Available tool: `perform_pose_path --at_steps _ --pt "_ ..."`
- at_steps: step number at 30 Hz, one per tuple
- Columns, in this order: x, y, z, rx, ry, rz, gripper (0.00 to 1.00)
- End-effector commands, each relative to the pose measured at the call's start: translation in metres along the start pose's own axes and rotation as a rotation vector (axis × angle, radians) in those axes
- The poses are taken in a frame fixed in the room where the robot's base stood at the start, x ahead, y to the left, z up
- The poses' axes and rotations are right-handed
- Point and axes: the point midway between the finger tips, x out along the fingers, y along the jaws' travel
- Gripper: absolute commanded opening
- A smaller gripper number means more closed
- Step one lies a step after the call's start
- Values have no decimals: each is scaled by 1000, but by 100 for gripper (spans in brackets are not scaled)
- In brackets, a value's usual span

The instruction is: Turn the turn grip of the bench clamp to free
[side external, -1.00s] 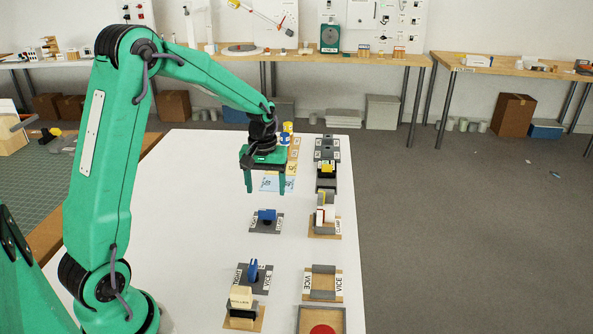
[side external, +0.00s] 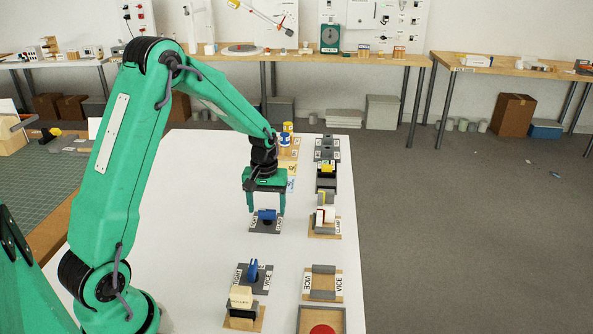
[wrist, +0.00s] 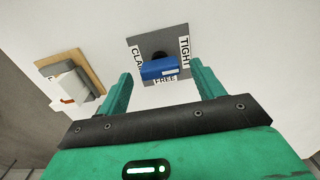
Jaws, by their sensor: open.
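The blue turn grip (side external: 267,214) sits on a grey plate (side external: 256,229) on the white table. In the wrist view the blue grip (wrist: 158,68) lies roughly crosswise, and its plate (wrist: 150,38) carries the words CLAMP, TIGHT and FREE, with FREE just below the grip. My gripper (side external: 266,208) is open, pointing down over the grip. In the wrist view its fingers stand apart left and right of the grip, with no contact visible. The clamp (side external: 325,216), with a pale block on a wooden base, stands to the right; in the wrist view the clamp (wrist: 73,84) is at left.
Nearer the camera are a second blue grip (side external: 252,270) on a plate marked VICE, a cream block (side external: 241,297), and the vice (side external: 323,283). Farther back stand a grey tray (side external: 327,180) and blue and yellow pieces (side external: 286,138). The table left of the grip is clear.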

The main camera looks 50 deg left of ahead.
Motion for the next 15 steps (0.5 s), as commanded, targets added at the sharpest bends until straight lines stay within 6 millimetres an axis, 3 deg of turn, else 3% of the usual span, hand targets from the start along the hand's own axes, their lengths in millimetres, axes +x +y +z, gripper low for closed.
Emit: perform_pose_path --at_steps 6,15 --pt "16 0 0 0 0 0 67" --pt "18 0 0 0 1 0 67"
